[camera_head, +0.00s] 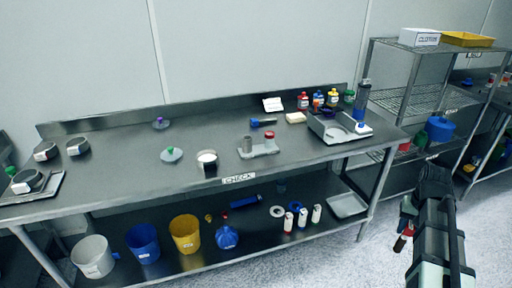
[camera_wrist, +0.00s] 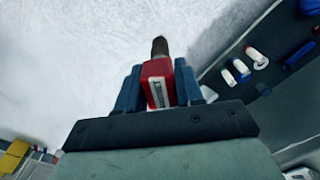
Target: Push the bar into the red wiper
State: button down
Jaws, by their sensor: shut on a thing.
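My gripper (camera_wrist: 158,88) is shut on a red block (camera_wrist: 155,70) with a white label; a dark rounded rod end (camera_wrist: 159,46) sticks out beyond it. In the head view my gripper (camera_head: 408,215) hangs at the right, over the floor and clear of the bench, and the red piece (camera_head: 403,243) shows partly below it. The red piece may be the red wiper; I cannot tell for sure. Which thing is the bar is also unclear. A blue bar-like piece (camera_head: 245,201) lies on the lower shelf.
A wire rack (camera_head: 410,98) stands at the right. Floor around my gripper is open.

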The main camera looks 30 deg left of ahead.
jog(key=shift+a, duration=0.1)
dwell(0.4)
jog(key=w+a+r+n, duration=0.25)
jog(key=a+r, duration=0.25)
jog(key=a, duration=0.9)
jog(key=w+a+r+n, duration=0.2)
jog(key=w+a+r, duration=0.25)
jog(key=a, duration=1.05)
jog(key=w+a+r+n, duration=0.25)
jog(key=a+r, duration=0.25)
jog(key=a, duration=0.9)
jog(key=w+a+r+n, duration=0.2)
jog(key=w+a+r, duration=0.7)
jog(key=w+a, duration=0.3)
notch_tip(320, 180, down, 10)
jog(key=a, duration=0.1)
jog(key=shift+s+a, duration=0.15)
jog(key=shift+s, duration=0.15)
jog(key=shift+f, duration=0.1)
jog(key=c, duration=0.7)
grip_release()
